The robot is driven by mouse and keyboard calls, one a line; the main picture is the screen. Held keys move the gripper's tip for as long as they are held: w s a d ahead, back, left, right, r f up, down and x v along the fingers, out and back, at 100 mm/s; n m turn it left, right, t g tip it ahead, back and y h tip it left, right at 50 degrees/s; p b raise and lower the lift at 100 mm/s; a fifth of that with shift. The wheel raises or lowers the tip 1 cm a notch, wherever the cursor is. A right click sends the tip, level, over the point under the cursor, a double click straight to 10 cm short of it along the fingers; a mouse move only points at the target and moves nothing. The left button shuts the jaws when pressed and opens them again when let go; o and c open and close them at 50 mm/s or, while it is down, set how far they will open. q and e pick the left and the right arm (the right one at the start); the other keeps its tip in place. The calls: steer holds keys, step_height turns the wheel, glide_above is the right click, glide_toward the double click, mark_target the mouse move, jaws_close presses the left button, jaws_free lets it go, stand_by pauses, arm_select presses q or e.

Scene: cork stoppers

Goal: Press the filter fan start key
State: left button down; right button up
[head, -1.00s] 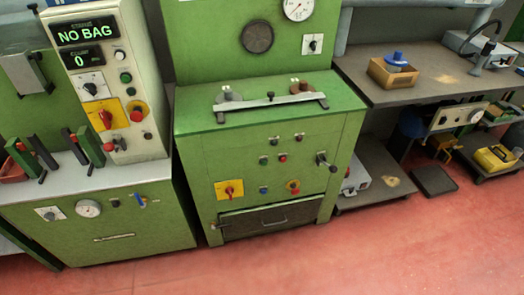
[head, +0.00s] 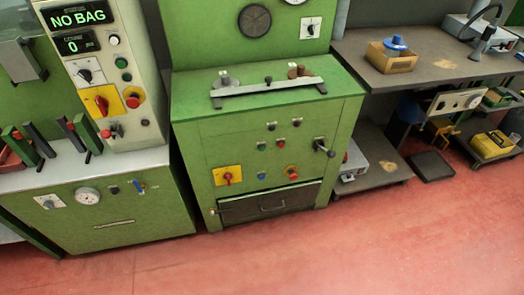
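Neither of my grippers is in view. Two green machines carry keys, and I cannot read any label that names the filter fan. The middle green machine (head: 229,150) has small push keys on its front, among them a red key (head: 281,143), a green key (head: 261,146) and a blue key (head: 262,176). The left control panel (head: 146,105) reads "NO BAG" and "0". It has a green key (head: 121,62), a white key (head: 114,40) and a red emergency knob (head: 133,101).
A grey bar (head: 240,92) lies across the middle machine's ledge. A lever handle (head: 324,148) sticks out at its front right. The red floor (head: 300,250) in front is clear.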

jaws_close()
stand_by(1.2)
